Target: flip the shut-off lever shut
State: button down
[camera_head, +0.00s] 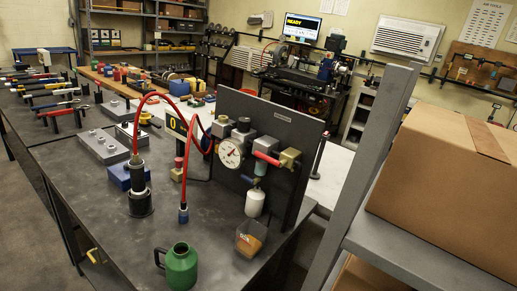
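The shut-off lever (267,158) looks like a short red handle in front of a dark upright panel (300,137). It lies nearly level, its right end dipping slightly, and meets a brass-coloured valve body (290,158). A round white pressure gauge (230,153) sits on the panel to its left, with grey blocks between them. A white bowl (255,203) hangs below. My gripper is not in view, so its state and distance from the lever cannot be seen.
A green jug (180,267) stands at the bench's front. Left of the panel are a black cylinder (140,201) and a looping red hose (144,99). At right, a grey shelf post (364,170) and a cardboard box (450,190) stand close. Bare bench top lies at front left.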

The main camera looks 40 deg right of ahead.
aim_at(280, 163)
jog(key=z, duration=0.15)
jog(key=i, duration=1.05)
jog(key=z, duration=0.15)
